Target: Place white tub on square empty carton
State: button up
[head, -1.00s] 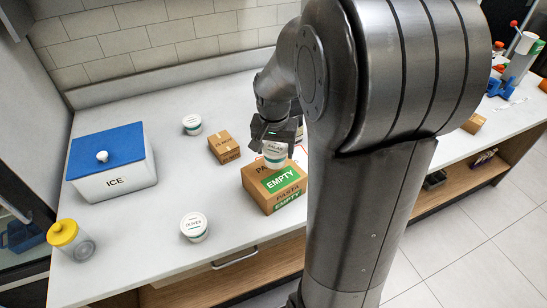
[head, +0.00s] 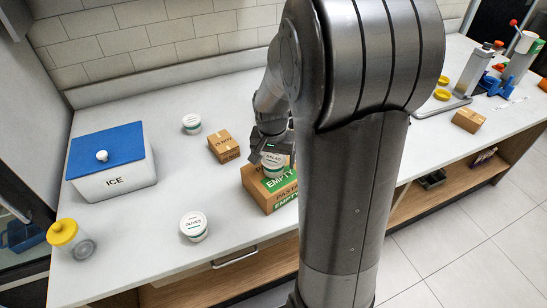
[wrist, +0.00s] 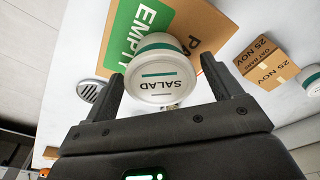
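The white tub, with a SALAD lid and a green band (head: 272,166), is upright over the top of the square carton marked EMPTY (head: 285,199) and appears to rest on it. In the wrist view, the tub (wrist: 161,80) has the carton (wrist: 128,22) behind it. My gripper (head: 268,149) is just above the tub in the head view. In the wrist view, my gripper's fingers (wrist: 163,68) are spread on either side of the lid, with a narrow gap at each side. The far side of the carton is partly hidden by my arm.
A small carton (head: 224,147) stands behind the EMPTY carton. An OLIVES tub (head: 194,227), another white tub (head: 192,124), an ice box (head: 112,165) and a yellow-lidded jar (head: 71,239) stand to the left. A juicer (head: 466,75) is at the right.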

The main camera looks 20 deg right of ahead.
aim_at(273, 161)
jog(key=shift+o, duration=0.3)
notch_tip(273, 161, up, 12)
jog(key=s, duration=0.1)
jog(key=s+a+r+n+t, duration=0.2)
jog(key=s+a+r+n, duration=0.1)
jog(key=s, duration=0.5)
jog(key=s+a+r+n+t, duration=0.2)
jog(key=s+a+n, duration=0.2)
jog(key=s, duration=0.5)
jog(key=shift+a+r+y, duration=0.4)
jog(key=shift+a, duration=0.1)
